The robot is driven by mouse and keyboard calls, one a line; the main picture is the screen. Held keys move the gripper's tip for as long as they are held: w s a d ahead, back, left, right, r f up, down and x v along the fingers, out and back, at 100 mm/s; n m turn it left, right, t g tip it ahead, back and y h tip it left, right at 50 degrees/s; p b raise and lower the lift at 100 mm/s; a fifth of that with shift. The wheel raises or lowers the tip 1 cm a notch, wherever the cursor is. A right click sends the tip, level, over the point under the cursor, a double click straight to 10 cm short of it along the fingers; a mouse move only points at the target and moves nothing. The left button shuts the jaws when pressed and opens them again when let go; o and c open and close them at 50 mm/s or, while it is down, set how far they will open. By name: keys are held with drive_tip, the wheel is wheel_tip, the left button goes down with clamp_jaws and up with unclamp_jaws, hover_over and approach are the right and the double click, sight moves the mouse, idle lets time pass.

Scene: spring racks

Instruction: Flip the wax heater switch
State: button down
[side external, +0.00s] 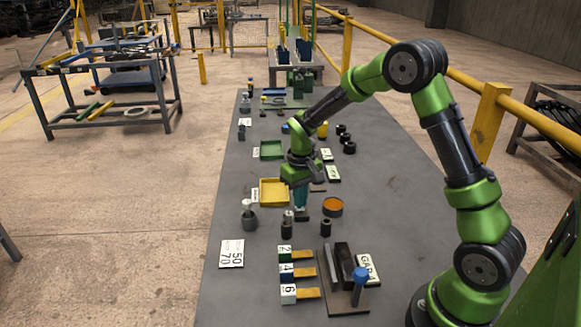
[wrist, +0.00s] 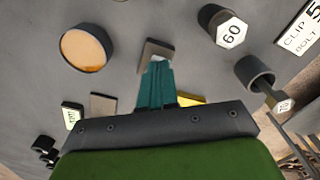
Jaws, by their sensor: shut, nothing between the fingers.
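My gripper (side external: 300,203) has teal fingers pressed together, pointing down at the table with nothing held. A small dark square block (side external: 302,216) sits right under the fingertips; it also shows in the wrist view (wrist: 160,45), partly covered by the fingertips (wrist: 158,62). It may be the switch, but no lettering on it is readable, and a small pale patch shows at the tips. I cannot tell whether the fingers touch it. A round dark pot with an orange fill (side external: 333,207), likely the wax, stands just right of the block and left of it in the wrist view (wrist: 83,50).
A yellow tray (side external: 262,203) lies behind and left of my gripper, a green tray (side external: 262,150) farther back. Dark cylinders (side external: 287,231), (side external: 249,221) stand nearby. Numbered blocks (side external: 288,293) and a rack with a blue knob (side external: 360,274) are in front.

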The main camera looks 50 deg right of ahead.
drive_tip(key=shift+f, duration=0.35)
drive_tip(key=shift+r, duration=3.5)
drive_tip(key=s+a+r+t, duration=0.2)
drive_tip(key=s+a+r, duration=0.1)
drive_tip(key=s, duration=0.3)
drive_tip(key=s+a+r+t+y, duration=0.1)
drive_tip(key=s+a+r+t, duration=0.1)
drive_tip(key=s+a+r, duration=0.2)
drive_tip(key=s+a+r+m+t+y, duration=0.1)
drive_tip(key=s+a+r+t, duration=0.2)
drive_tip(key=s+r, duration=0.3)
drive_tip(key=s, duration=0.3)
drive_tip(key=shift+s+a+r, duration=0.25)
drive_tip(key=shift+s+r, duration=0.05)
drive_tip(key=shift+r, duration=0.1)
